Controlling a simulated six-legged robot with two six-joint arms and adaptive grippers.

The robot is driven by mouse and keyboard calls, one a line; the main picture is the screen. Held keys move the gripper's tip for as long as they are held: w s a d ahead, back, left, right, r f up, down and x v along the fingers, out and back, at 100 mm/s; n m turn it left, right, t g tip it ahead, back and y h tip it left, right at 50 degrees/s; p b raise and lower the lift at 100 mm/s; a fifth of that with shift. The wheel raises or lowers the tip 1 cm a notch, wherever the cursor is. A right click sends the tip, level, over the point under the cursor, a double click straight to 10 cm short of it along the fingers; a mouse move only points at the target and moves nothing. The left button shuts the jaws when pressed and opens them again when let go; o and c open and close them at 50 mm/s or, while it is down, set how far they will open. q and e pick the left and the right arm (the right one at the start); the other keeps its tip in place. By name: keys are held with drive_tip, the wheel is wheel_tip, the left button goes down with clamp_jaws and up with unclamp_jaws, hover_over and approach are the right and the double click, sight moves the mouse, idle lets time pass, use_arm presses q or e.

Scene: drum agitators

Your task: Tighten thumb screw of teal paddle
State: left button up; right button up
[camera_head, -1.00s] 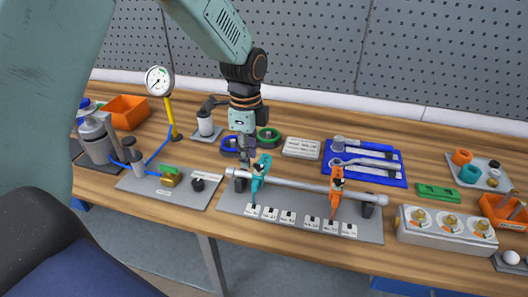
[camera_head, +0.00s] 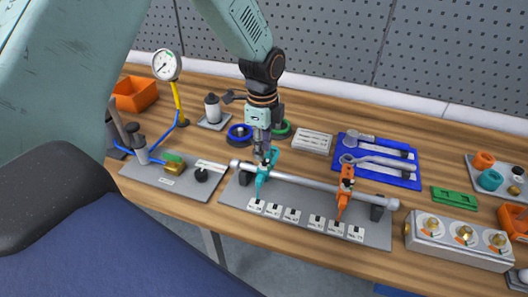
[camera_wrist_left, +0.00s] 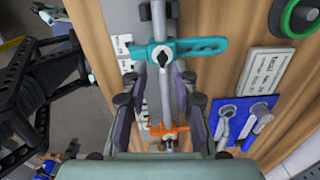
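The teal paddle (camera_head: 263,174) is clamped on the left part of a horizontal metal rod (camera_head: 310,183). In the left wrist view, the teal paddle (camera_wrist_left: 196,47) lies across the rod, and a small dark and light thumb screw (camera_wrist_left: 165,56) shows at its middle. My left gripper (camera_head: 264,152) points down just behind and above the top of the teal paddle. In the left wrist view its fingers (camera_wrist_left: 160,90) are apart with nothing gripped between them; the rod passes below. In the head view the gripper partly hides the paddle's top. My right gripper is not in view.
An orange paddle (camera_head: 344,190) is on the same rod to the right. The rod stands on a grey plate (camera_head: 240,188) with white labels. A pressure gauge (camera_head: 166,65) stands left. A blue tool tray (camera_head: 405,182) and a box with brass knobs (camera_head: 440,252) are at right.

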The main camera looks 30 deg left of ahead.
sight(268, 165)
use_arm(q)
drive_tip(key=shift+w+d+f, duration=0.15)
drive_tip(key=shift+f, duration=0.65)
drive_tip(key=shift+w+d+f, duration=0.1)
drive_tip(key=shift+f, duration=0.7)
drive_tip(key=shift+s+a, duration=0.15)
drive_tip(key=shift+c, duration=0.8)
clamp_jaws()
